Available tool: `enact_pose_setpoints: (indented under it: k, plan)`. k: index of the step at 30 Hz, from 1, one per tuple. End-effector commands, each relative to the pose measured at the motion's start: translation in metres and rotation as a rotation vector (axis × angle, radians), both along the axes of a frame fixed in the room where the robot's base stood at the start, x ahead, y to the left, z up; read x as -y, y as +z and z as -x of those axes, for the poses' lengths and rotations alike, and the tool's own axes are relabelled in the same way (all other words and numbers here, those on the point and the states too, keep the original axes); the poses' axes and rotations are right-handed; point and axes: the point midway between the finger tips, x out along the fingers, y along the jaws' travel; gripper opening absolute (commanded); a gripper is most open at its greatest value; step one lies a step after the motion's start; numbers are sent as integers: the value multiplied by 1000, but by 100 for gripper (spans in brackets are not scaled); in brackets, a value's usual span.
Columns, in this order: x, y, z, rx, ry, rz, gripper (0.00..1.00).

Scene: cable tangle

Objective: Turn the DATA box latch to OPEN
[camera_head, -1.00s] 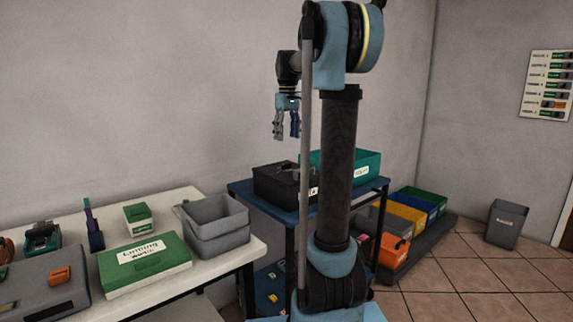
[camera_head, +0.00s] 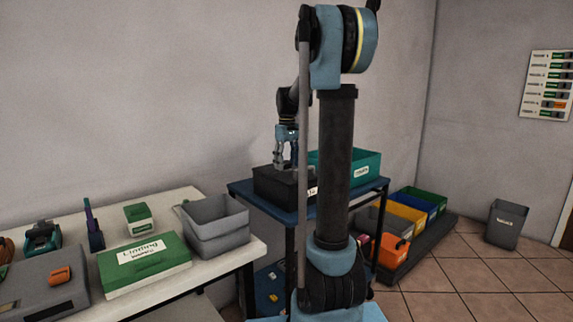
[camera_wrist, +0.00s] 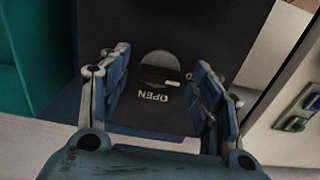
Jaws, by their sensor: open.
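The black box (camera_head: 272,186) stands on the blue cart, partly hidden by my arm; only part of its white label shows in the head view. In the wrist view the black box (camera_wrist: 222,35) fills the middle. Its round latch (camera_wrist: 158,72) carries a light mark at its right side. The word OPEN shows upside down just below the latch. My gripper (camera_head: 286,166) points down at the top of the box. In the wrist view my gripper (camera_wrist: 160,88) is open, with one finger on each side of the latch. I cannot tell whether the fingers touch the box.
A teal box (camera_head: 365,167) stands beside the black box on the blue cart (camera_head: 242,187). The white table (camera_head: 250,248) at left holds a green box (camera_head: 145,265) and grey bins (camera_head: 215,220). Coloured bins (camera_head: 405,216) sit on the floor at right.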

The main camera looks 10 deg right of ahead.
Motion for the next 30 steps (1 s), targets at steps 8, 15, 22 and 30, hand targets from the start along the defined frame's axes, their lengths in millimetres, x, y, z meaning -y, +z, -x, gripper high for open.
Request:
enact_pose_setpoints:
  k: [8, 15, 22, 30]
  plan:
    - [0, 0, 0, 0, 0, 0, 29]
    - [0, 0, 0, 0, -1, 0, 14]
    - [0, 1, 0, 1, -42, 1, 14]
    - [0, 1, 0, 0, -208, 1, 14]
